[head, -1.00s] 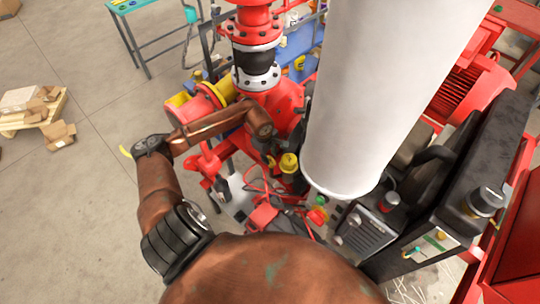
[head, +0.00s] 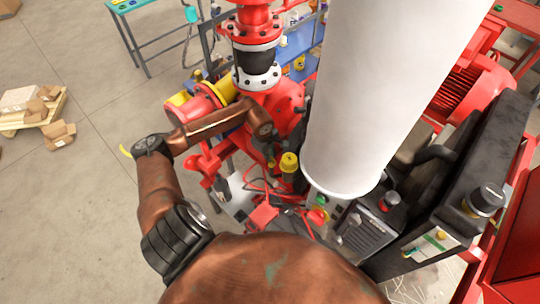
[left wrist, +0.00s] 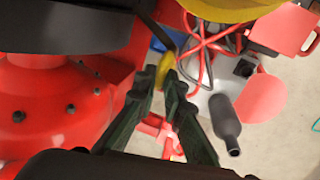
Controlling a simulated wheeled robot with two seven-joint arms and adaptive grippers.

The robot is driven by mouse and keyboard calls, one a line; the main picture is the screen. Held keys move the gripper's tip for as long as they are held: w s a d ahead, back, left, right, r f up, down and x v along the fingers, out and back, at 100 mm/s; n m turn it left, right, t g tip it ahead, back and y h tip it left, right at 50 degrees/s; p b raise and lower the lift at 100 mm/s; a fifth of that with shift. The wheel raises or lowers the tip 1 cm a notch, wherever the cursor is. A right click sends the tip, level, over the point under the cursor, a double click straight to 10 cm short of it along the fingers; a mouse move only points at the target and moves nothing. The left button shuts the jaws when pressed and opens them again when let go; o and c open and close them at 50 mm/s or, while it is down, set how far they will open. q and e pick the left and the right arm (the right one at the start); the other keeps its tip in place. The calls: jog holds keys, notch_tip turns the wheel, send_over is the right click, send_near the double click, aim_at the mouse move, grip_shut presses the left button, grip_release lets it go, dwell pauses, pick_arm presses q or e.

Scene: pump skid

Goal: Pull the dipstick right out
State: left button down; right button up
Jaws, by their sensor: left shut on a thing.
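The dipstick's yellow handle (left wrist: 164,70) shows in the left wrist view between the tips of my left gripper (left wrist: 165,82). The dark green fingers are closed on it. The rod of the dipstick cannot be made out, so I cannot tell how far it sits in its tube. In the head view my left gripper (head: 271,158) is small and partly hidden below my wrist, beside the red pump casing and just left of a yellow cap (head: 289,162). My right gripper is in neither view.
The red pump casing (left wrist: 48,105) lies close to the left of my fingers in the left wrist view. A grey cylinder (left wrist: 225,120) and red tubing (left wrist: 205,45) lie to the right. In the head view a large white cylinder (head: 385,90) hides part of the skid. Open floor (head: 85,190) lies left.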

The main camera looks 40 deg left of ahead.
pick_arm(q)
notch_tip(320, 180, up, 9)
jog(key=shift+p, duration=0.4)
jog(key=c, duration=2)
grip_release()
jog(key=shift+f, duration=0.1)
jog(key=r, duration=0.4)
jog(key=s+r, duration=0.1)
jog(key=r, duration=0.3)
jog(key=s+r, duration=0.1)
jog(key=r, duration=0.2)
jog(key=shift+s+r, duration=0.15)
jog(key=shift+r, duration=0.25)
